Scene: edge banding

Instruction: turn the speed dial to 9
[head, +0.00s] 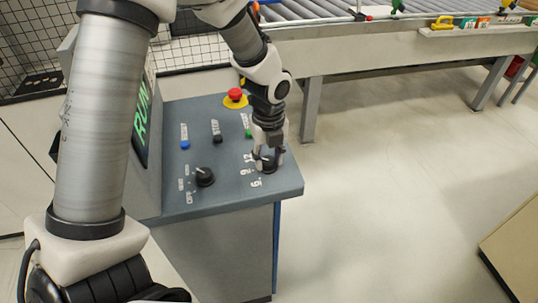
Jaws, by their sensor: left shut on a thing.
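The speed dial (269,164) is a dark knob near the right front corner of the blue-grey control panel (230,199), with printed numbers such as 12, 9 and 5 around its left side. My left gripper (268,158) points down over the dial and is shut on it. The fingers cover much of the knob, so I cannot tell which number its pointer faces. My right gripper is not in view.
A second black knob (204,176) sits left of the dial. A red emergency button (235,94), a blue button (185,144), a black button (217,139) and a partly hidden green button (248,133) are behind. A screen (143,115) stands at left; a roller conveyor (400,37) runs behind.

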